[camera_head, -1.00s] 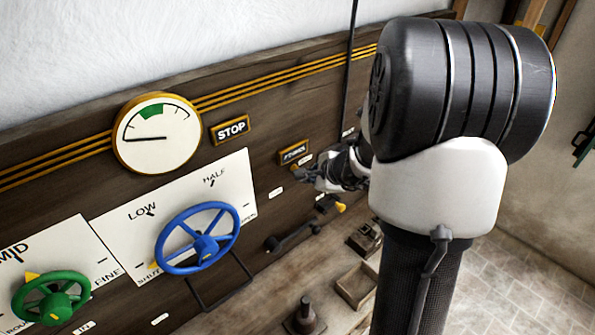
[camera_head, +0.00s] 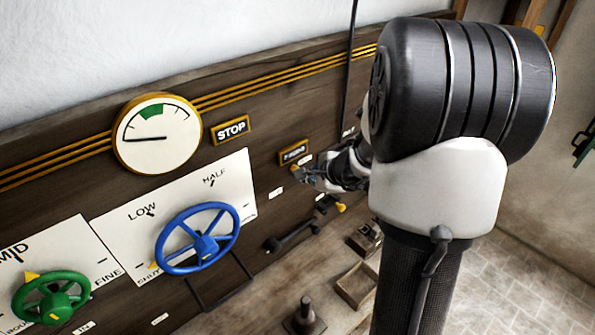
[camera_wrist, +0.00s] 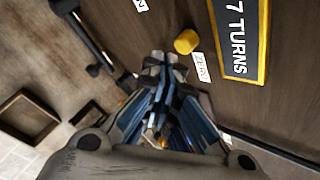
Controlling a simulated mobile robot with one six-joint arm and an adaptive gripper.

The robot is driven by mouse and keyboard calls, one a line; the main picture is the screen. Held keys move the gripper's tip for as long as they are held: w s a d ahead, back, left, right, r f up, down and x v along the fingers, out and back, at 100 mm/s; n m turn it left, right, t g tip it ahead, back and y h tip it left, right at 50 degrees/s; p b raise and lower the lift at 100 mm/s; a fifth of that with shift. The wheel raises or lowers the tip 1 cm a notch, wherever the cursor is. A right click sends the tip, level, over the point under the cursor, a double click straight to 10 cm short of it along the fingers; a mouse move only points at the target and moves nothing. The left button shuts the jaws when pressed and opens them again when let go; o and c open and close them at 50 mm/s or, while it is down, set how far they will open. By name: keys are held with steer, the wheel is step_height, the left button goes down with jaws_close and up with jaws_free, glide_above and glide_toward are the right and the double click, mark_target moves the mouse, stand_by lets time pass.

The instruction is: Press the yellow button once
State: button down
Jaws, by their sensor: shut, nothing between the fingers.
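The yellow button (camera_wrist: 186,41) is a short round knob on the dark wooden panel, beside a small white label reading ZERO. In the head view a small bit of yellow (camera_head: 296,168) shows at the tip of my gripper (camera_head: 303,175). My gripper (camera_wrist: 164,60) is shut and empty in the wrist view, its tips pointing at the panel just to the side of the button in the picture. I see no clear contact; the exact gap in depth cannot be told.
A framed "7 TURNS" sign (camera_wrist: 240,40) sits close to the button. A STOP sign (camera_head: 231,130), a gauge (camera_head: 157,133), a blue handwheel (camera_head: 198,238) and a green handwheel (camera_head: 50,298) are on the panel to the left. A dark lever (camera_head: 292,236) and an open wooden box (camera_head: 357,287) lie below.

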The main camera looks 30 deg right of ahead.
steer(key=shift+w, duration=0.1)
stand_by(0.3)
steer(key=shift+w, duration=0.35)
steer(key=shift+w+a, duration=0.15)
steer(key=shift+w, duration=0.3)
stand_by(0.9)
steer(key=shift+b, duration=0.3)
steer(key=shift+s+b, duration=0.3)
steer(key=shift+s, duration=0.6)
steer(key=shift+s+d+b, duration=0.25)
steer(key=shift+s+b, duration=0.05)
steer(key=shift+s, duration=0.95)
steer(key=shift+s+d+b, duration=0.25)
steer(key=shift+s+b, duration=0.05)
steer(key=shift+s, duration=0.95)
